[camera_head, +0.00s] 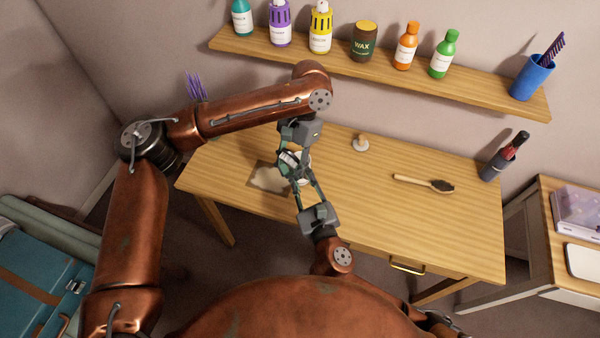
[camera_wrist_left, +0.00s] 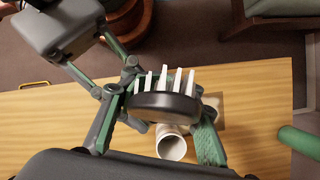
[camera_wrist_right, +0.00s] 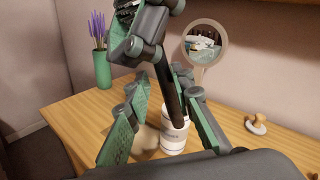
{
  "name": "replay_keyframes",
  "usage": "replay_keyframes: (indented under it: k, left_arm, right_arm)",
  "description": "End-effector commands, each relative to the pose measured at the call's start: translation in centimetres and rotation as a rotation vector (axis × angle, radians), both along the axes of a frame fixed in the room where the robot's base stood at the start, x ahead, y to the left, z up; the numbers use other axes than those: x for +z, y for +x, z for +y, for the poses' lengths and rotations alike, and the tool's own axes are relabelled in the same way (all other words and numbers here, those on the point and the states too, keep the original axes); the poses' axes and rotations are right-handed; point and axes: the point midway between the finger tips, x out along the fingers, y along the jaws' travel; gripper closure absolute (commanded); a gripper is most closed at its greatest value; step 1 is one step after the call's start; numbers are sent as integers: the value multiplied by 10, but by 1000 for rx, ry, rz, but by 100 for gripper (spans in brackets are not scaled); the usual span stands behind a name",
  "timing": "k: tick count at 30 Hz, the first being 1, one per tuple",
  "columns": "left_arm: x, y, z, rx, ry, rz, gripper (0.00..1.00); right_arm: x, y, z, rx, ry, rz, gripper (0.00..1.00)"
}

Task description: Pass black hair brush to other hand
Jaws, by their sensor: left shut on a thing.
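The black hair brush with white bristles (camera_wrist_left: 165,105) is gripped between the fingers of my left gripper (camera_wrist_left: 160,128), above the table. Its dark handle (camera_wrist_right: 173,95) slants down in the right wrist view, and the left gripper shows at its upper end. My right gripper (camera_wrist_right: 162,125) is open, with its two fingers on either side of the handle. I cannot tell whether a finger touches it. In the head view my left gripper (camera_head: 294,160) and right gripper (camera_head: 308,192) meet tip to tip and hide most of the brush.
The wooden table (camera_head: 420,225) bears a wooden brush with dark bristles (camera_head: 425,183), a small knobbed item (camera_head: 360,144) and a dark holder (camera_head: 495,163). A white jar (camera_wrist_right: 174,135) and a round mirror (camera_wrist_right: 205,45) stand near the grippers. A shelf (camera_head: 300,60) holds several bottles.

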Motion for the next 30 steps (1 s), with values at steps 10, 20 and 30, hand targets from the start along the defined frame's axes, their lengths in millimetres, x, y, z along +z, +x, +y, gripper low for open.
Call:
replay_keyframes:
  k: [10, 20, 30]
  left_arm:
    - [1, 1, -2, 0, -5, -4, 100]
    - [1, 0, -2, 0, -4, -3, 60]
    - [0, 0, -1, 1, -3, -2, 46]
  right_arm:
    - [-1, -2, 2, 6, 1, 1, 100]
    - [0, -1, 2, 5, 1, 0, 100]
    - [0, -1, 1, 3, 1, 0, 100]
